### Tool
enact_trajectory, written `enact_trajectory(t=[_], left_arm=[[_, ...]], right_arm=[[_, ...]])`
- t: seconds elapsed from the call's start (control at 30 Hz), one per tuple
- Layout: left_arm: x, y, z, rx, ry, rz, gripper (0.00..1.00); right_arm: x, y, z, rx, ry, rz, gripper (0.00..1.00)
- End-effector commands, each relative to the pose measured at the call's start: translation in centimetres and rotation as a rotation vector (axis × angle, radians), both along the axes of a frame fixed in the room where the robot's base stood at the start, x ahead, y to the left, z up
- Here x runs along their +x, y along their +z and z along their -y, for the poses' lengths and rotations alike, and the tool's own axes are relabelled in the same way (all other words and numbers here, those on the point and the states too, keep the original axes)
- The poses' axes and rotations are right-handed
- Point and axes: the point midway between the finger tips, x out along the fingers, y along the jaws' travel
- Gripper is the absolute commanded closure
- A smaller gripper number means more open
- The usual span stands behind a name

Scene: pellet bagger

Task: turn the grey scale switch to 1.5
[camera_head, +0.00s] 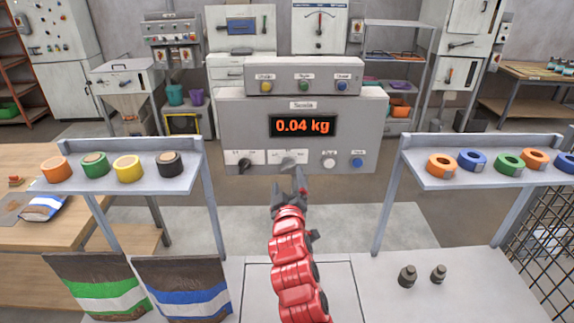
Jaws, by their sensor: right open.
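The grey scale panel (228,120) stands at the centre and its display (303,125) reads 0.04 kg. Low on its front is a grey switch (288,161) on a white label plate; the numbers there are too small to read. My right gripper (288,182) is open and empty just below and in front of this switch. One fingertip overlaps the label area's lower right in the picture; I cannot tell whether it touches. My left gripper is out of view.
A black knob (244,165) sits left of the switch; a white button (329,163) and a blue button (357,162) sit right. Side shelves hold tape rolls (442,165) and coloured rolls (128,168). Two weights (407,276) and filled bags (98,290) are lower down.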

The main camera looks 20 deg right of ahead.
Motion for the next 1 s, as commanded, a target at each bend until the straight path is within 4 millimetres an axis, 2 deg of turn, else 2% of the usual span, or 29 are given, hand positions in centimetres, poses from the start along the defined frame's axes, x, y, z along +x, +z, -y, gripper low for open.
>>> enact_trajectory(t=[0.1, 0.33, 0.5, 0.77, 0.8, 0.87, 1.0], left_arm=[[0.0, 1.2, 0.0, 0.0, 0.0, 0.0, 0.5], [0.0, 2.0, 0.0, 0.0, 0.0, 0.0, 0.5], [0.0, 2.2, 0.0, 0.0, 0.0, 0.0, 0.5], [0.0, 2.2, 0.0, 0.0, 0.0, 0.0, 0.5], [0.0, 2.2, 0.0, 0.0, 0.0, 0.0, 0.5], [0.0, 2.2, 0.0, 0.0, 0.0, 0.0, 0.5], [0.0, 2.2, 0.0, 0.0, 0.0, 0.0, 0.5]], right_arm=[[2.1, 0.5, 0.6, -0.001, -0.002, 0.001, 0.1], [4.8, 0.2, 1.4, 0.0, -0.001, 0.001, 0.1], [5.6, 0.1, 1.6, -0.001, 0.0, 0.001, 0.1], [5.7, 0.1, 1.6, -0.001, 0.001, 0.002, 0.1], [5.7, 0.0, 1.6, -0.002, 0.001, 0.002, 0.12], [5.7, 0.0, 1.6, -0.002, 0.001, 0.002, 0.23], [5.7, 0.0, 1.6, -0.002, 0.001, 0.002, 0.48]])
